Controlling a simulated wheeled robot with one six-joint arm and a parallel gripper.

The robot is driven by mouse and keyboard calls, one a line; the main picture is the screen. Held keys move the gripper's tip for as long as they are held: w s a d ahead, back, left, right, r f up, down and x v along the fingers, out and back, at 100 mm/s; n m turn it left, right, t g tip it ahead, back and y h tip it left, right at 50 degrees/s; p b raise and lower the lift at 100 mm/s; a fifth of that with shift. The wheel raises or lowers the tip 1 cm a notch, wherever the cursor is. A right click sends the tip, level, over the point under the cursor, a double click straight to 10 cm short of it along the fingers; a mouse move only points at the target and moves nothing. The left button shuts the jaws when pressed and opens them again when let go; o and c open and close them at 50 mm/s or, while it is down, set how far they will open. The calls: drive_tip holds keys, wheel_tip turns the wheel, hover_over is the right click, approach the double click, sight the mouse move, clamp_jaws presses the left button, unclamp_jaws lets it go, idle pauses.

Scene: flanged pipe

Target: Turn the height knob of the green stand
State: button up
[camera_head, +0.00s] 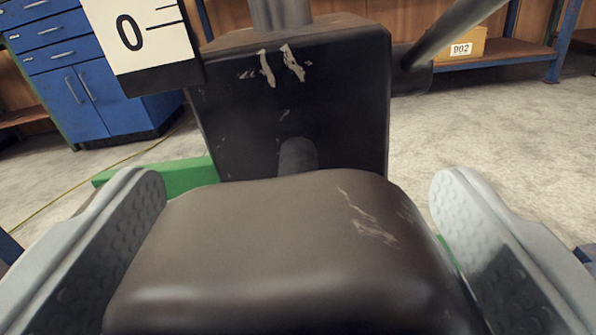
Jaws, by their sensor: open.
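A large dark brown-black knob (270,245) with scuff marks fills the lower middle of the view. A short shaft (297,156) joins it to a black block (300,95) behind it. Green parts of the stand (180,176) show behind the knob at the left, and a sliver shows at the right. My gripper (300,215) is open, with one grey padded finger on each side of the knob. The left finger looks close to the knob; a gap shows at the right finger's tip. Contact cannot be told. The knob's near underside is out of view.
A white scale plate marked 0 (140,32) is at the block's upper left. A dark bar (445,40) slants up from the block's right. Blue drawers (80,70) and a shelf with a yellow box (462,46) stand behind. Concrete floor (490,125) lies open at right.

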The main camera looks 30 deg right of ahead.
drive_tip(key=c, duration=1)
drive_tip(key=shift+n, duration=0.4)
drive_tip(key=n, duration=0.4)
drive_tip(key=shift+n, duration=0.4)
drive_tip(key=n, duration=0.5)
drive_tip(key=shift+w+a+n, duration=0.1)
drive_tip(key=shift+n, duration=0.2)
drive_tip(key=n, duration=0.5)
drive_tip(key=shift+f, duration=0.15)
drive_tip(key=shift+f+n, duration=0.1)
drive_tip(key=shift+n, duration=2.7)
